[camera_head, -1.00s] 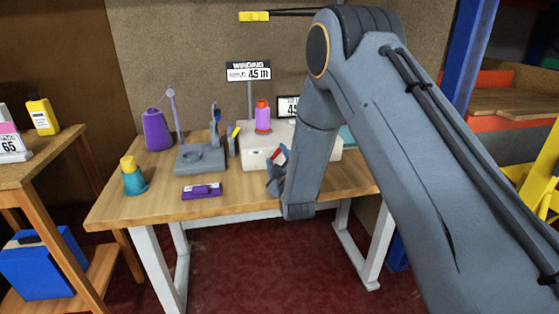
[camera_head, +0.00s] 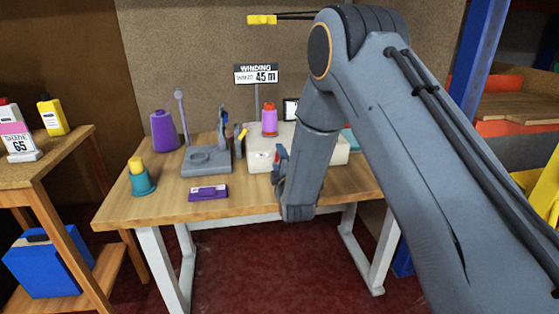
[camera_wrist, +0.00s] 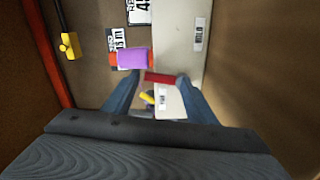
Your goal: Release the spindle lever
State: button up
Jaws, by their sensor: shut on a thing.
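The winder is a white box (camera_head: 260,158) at the back right of the bench, with a purple spool with an orange-red top (camera_head: 269,120) standing on it. The spool also shows in the wrist view (camera_wrist: 132,58). My gripper (camera_head: 279,160) is at the box's front right, partly hidden by my arm. In the wrist view its two fingers (camera_wrist: 162,84) are on either side of a red lever (camera_wrist: 161,78), shut on it beside the white box (camera_wrist: 180,50). The lever's far end and pivot are hard to make out.
A sign reading 45 m (camera_head: 257,74) stands behind the box. The front edge is mostly clear.

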jog(key=o, duration=1.1)
jog(key=shift+c, duration=0.2)
jog(key=shift+s, duration=0.1)
jog(key=v, duration=0.7)
jog(key=shift+s+d+b, duration=0.1)
jog(key=shift+s+b, duration=0.2)
jog(key=shift+s, duration=0.05)
jog(key=shift+d, duration=0.1)
